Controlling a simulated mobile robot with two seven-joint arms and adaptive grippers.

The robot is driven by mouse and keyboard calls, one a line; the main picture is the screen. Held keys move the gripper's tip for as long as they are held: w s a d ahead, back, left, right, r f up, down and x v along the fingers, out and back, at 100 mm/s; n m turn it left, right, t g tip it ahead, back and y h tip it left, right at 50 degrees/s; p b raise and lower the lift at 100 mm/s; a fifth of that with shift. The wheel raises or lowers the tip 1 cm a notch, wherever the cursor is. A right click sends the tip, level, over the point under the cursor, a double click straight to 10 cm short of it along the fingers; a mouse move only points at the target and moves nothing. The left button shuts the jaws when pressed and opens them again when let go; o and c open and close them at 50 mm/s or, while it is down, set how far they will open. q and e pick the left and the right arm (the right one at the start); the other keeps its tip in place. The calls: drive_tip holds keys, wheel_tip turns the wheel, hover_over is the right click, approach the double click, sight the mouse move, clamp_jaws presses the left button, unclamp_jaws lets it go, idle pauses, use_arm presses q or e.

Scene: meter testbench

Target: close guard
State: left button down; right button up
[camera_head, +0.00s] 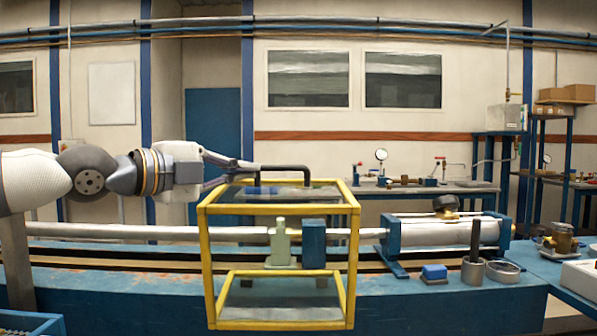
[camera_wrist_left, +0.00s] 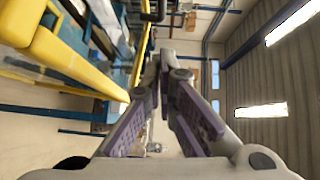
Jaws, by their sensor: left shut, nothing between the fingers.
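The guard (camera_head: 206,265) is a yellow box frame with see-through panels. It stands over the bench around a pale green block (camera_head: 280,243) and a blue block (camera_head: 313,244). A black bar handle (camera_head: 290,168) rises at its top. My left gripper (camera_head: 256,166) comes in from the left with shut, empty fingers, its tips at the handle's left end; I cannot tell if they touch. In the left wrist view the shut fingers (camera_wrist_left: 166,55) point toward the top, with the yellow guard frame (camera_wrist_left: 70,55) to their left. My right gripper is not in view.
A steel rod (camera_head: 120,231) runs along the blue bench (camera_head: 130,295) through the guard to a large cylinder (camera_head: 450,232). A dark upright post (camera_head: 475,240) and a round dish (camera_head: 502,271) stand at the right. A table with gauges (camera_head: 430,188) is behind.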

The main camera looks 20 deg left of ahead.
sight(283, 192)
use_arm(q)
drive_tip(key=x, duration=0.3)
drive_tip(key=b+x, duration=0.1)
drive_tip(key=x, duration=0.2)
drive_tip(key=b+x, duration=0.1)
drive_tip(key=x, duration=0.3)
drive_tip(key=shift+f, duration=0.4)
drive_tip(key=w, duration=0.1)
drive_tip(key=w+a, duration=0.1)
drive_tip(key=shift+w+b, duration=0.35)
drive_tip(key=shift+w, duration=0.05)
drive_tip(key=shift+w+a+r, duration=0.1)
drive_tip(key=shift+w+a, duration=0.05)
drive_tip(key=shift+w, duration=0.15)
drive_tip(key=shift+r, duration=0.1)
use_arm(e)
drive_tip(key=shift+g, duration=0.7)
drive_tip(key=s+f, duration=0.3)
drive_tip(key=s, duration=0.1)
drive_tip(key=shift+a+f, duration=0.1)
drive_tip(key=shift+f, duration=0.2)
use_arm(q)
drive_tip(key=shift+r, duration=0.15)
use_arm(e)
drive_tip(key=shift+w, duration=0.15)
